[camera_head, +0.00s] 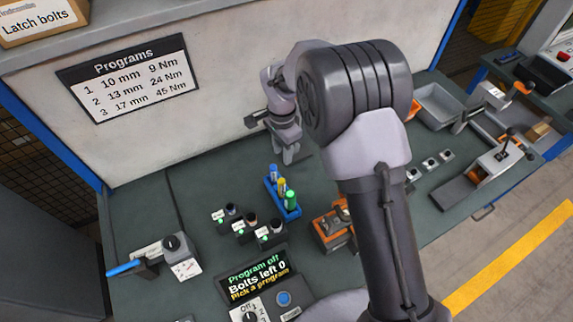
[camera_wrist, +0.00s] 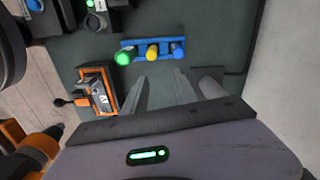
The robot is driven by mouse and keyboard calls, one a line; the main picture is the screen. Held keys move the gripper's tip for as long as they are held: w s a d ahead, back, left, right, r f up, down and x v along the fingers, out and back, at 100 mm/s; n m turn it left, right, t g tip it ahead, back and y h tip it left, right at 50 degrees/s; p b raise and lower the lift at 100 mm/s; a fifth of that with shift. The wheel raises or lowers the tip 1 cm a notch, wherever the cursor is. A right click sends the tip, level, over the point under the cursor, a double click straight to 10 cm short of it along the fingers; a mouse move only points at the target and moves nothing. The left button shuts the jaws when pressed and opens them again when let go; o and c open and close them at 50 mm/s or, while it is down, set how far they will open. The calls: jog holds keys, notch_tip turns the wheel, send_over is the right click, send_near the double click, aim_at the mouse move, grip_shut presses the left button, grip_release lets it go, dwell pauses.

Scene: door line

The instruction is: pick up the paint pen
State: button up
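Three upright marker-like pens stand in a small blue rack (camera_head: 269,187) on the bench: a blue pen (camera_head: 273,170), a yellow pen (camera_head: 281,185) and a green pen (camera_head: 290,199). I cannot tell which one is called the paint pen. In the wrist view the green pen (camera_wrist: 124,58), yellow pen (camera_wrist: 152,52) and blue pen (camera_wrist: 177,50) stand in a row beyond my fingertips. My gripper (camera_wrist: 161,76) is open and empty, its fingers apart. In the head view my gripper (camera_head: 289,154) hangs behind the rack, near the wall, not touching the pens.
A control box (camera_head: 255,281) stands in front. A grey tray (camera_head: 438,105) lies farther right.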

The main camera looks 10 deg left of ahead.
send_over(281, 186)
jog(key=w, duration=0.1)
notch_tip(281, 186, down, 5)
jog(key=shift+r+b, duration=0.1)
jog(key=shift+b, duration=0.3)
jog(key=f, duration=0.2)
jog(key=w+f, duration=0.1)
jog(key=f, duration=0.1)
jog(key=shift+f, duration=0.4)
jog(key=shift+s+f, duration=0.25)
jog(key=shift+f, duration=0.3)
notch_tip(281, 186, down, 5)
jog(key=shift+s+f+b, duration=0.1)
jog(key=shift+s+b, duration=0.05)
jog(key=shift+b, duration=0.4)
grip_shut()
